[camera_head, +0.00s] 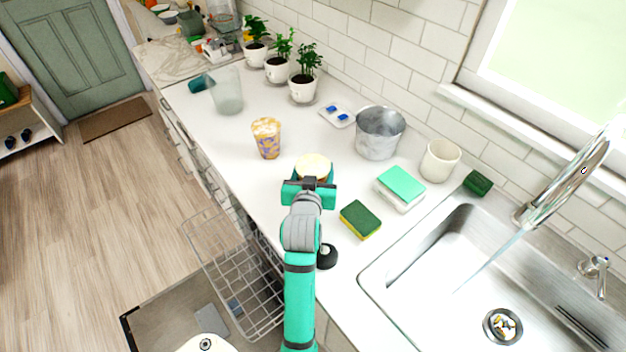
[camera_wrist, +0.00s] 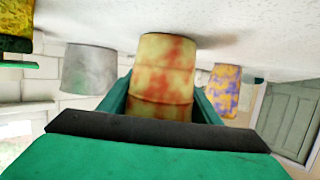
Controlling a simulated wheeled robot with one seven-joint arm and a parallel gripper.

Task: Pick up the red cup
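The cup (camera_wrist: 162,75) between my fingers in the wrist view has blotchy red and yellow sides. The wrist view is upside down, and the cup's base appears to rest on the white counter. In the head view its pale cream top (camera_head: 313,165) shows just beyond my gripper (camera_head: 312,178), and its sides are mostly hidden. My gripper's teal fingers (camera_wrist: 163,98) are spread wide, one on each side of the cup and very close to it. I cannot see a clear squeeze on it.
A purple and yellow cup (camera_head: 266,138) stands to the left. A metal pot (camera_head: 380,132), a cream cup (camera_head: 440,160), a teal-topped block (camera_head: 401,187) and a green sponge (camera_head: 360,219) stand to the right. The sink (camera_head: 440,265) is at lower right; a wire dishwasher rack (camera_head: 240,280) is at lower left.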

